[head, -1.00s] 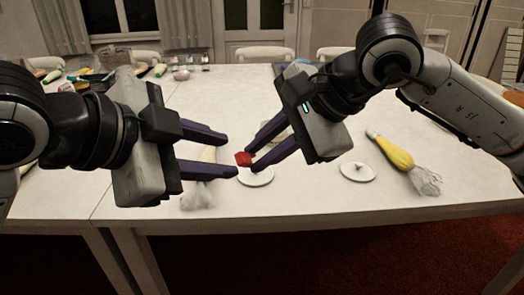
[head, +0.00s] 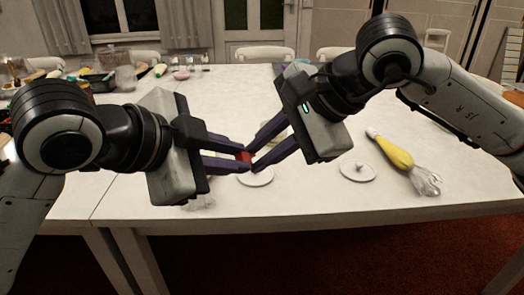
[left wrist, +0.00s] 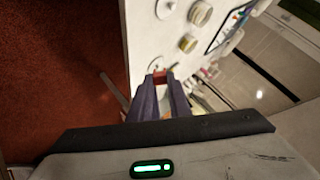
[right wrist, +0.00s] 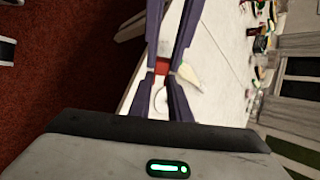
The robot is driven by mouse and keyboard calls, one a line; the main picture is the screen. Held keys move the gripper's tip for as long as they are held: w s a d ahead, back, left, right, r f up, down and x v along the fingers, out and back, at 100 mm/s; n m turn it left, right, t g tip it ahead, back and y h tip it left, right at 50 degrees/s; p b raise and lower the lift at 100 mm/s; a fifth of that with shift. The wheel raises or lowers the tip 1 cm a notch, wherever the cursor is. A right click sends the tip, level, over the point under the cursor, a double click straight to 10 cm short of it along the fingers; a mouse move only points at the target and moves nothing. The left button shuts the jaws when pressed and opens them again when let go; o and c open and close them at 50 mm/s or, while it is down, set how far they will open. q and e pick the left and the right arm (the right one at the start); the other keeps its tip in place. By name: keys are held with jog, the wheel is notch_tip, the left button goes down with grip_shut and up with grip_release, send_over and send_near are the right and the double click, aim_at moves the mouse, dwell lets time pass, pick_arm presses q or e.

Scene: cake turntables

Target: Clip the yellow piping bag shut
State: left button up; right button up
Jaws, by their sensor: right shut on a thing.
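The yellow piping bag (head: 392,152) lies on the right side of the table, its clear crumpled plastic end (head: 426,181) towards the front right. Neither gripper touches it. A small red clip (head: 244,157) is held in the air above the left-centre of the table; it also shows in the left wrist view (left wrist: 160,76) and the right wrist view (right wrist: 161,66). My right gripper (head: 248,160) is shut on the clip. My left gripper (head: 250,157) has its fingertips around the same clip, with its fingers apart.
White turntables stand on the table, one below the grippers (head: 256,180) and one beside the yellow bag (head: 357,174). Clutter (head: 100,75) stands at the far left. The table's front right is clear.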

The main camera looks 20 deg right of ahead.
jog(key=o, duration=0.9)
jog(key=v, duration=0.8)
jog(key=shift+s+f, duration=0.1)
